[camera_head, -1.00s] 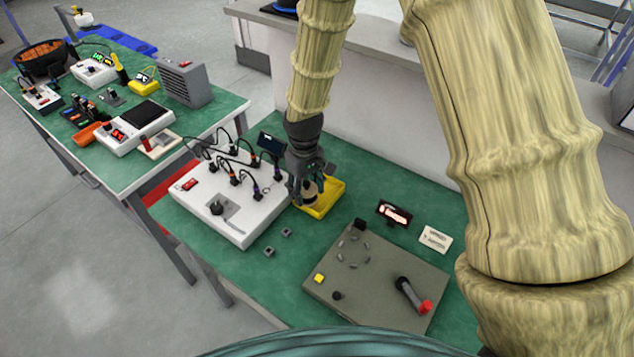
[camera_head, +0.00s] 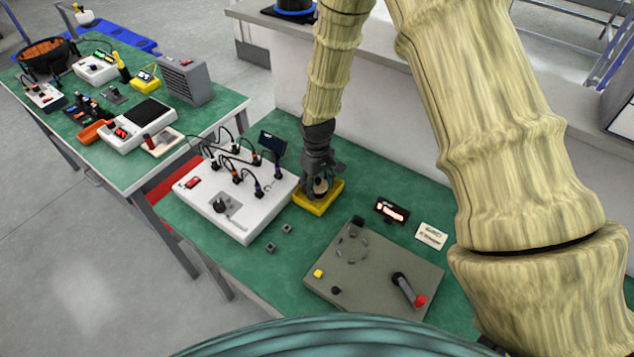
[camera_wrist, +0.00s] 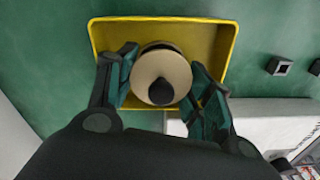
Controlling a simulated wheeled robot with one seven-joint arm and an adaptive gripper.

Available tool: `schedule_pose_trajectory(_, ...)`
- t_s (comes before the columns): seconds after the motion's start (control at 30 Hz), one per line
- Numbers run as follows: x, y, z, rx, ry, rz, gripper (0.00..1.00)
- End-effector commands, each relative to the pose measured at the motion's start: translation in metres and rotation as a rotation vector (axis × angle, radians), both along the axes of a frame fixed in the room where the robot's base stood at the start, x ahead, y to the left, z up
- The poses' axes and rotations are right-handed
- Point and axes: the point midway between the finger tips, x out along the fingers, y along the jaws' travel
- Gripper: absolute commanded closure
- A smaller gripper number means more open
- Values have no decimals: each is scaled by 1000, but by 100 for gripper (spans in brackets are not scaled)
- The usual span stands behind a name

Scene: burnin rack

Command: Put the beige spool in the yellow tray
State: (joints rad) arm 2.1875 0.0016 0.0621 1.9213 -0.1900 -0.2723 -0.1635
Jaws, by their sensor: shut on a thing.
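The yellow tray (camera_head: 311,206) sits on the green bench beside the white panel. In the wrist view the spool overlaps the inside of the yellow tray (camera_wrist: 228,45), near its close edge. In the head view my gripper (camera_head: 320,187) is over the tray and the spool shows small between the fingers. I cannot tell whether the spool touches the tray floor.
A white panel (camera_head: 250,222) with plugs and cables stands left of the tray. A grey board (camera_head: 370,280) with a red-tipped lever is in front, and a small dark display (camera_head: 392,211) is to the right. Two small grey cubes lie on open green bench.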

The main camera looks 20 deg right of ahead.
Motion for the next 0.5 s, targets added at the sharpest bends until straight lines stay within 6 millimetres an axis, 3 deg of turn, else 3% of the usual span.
schedule_pose_trajectory(0.33, 0, 0, -4, 0, 0, 0, 72)
schedule_pose_trajectory(0.37, 0, 0, -3, 0, 0, 0, 43)
schedule_pose_trajectory(0.43, 0, 0, -3, 0, 0, 0, 31)
schedule_pose_trajectory(0.5, 0, 0, -3, 0, 0, 0, 27)
